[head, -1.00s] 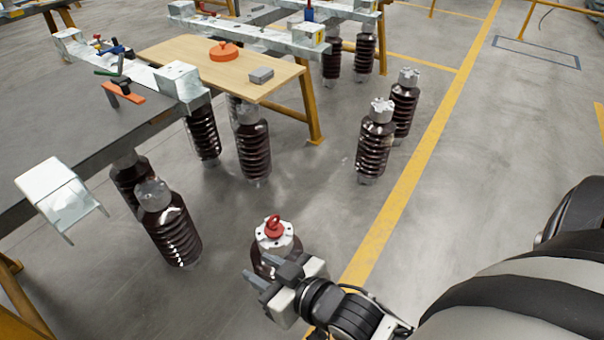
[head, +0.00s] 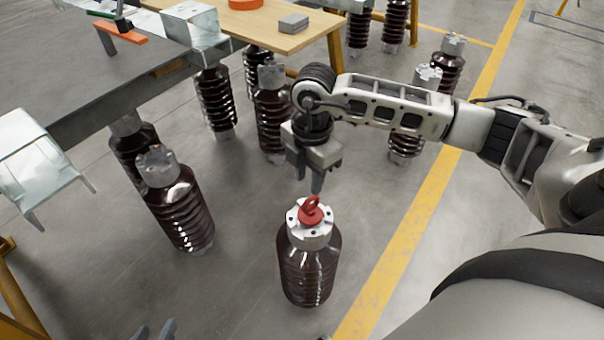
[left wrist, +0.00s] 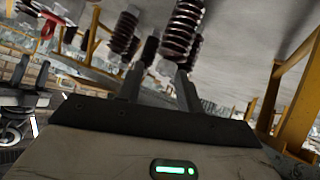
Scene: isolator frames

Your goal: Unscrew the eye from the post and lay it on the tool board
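The red eye (head: 311,211) stands upright on the pale metal cap of the brown ribbed post (head: 308,268), at the lower middle of the head view. My right gripper (head: 308,188) points down just above and behind the eye, apart from it. Its fingers are spread and hold nothing. My left gripper (head: 154,331) shows only its fingertips at the bottom edge of the head view. In the left wrist view its two fingers (left wrist: 158,85) stand apart with nothing held. The pale wooden board (head: 262,32), apparently the tool board, is at the top of the head view.
A grey block (head: 293,22) and an orange round item (head: 243,3) lie on the wooden board. Several other brown posts stand behind and left, such as one at left (head: 180,208). A grey table (head: 70,75) with a metal channel (head: 32,165) is left. Floor around the post is clear.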

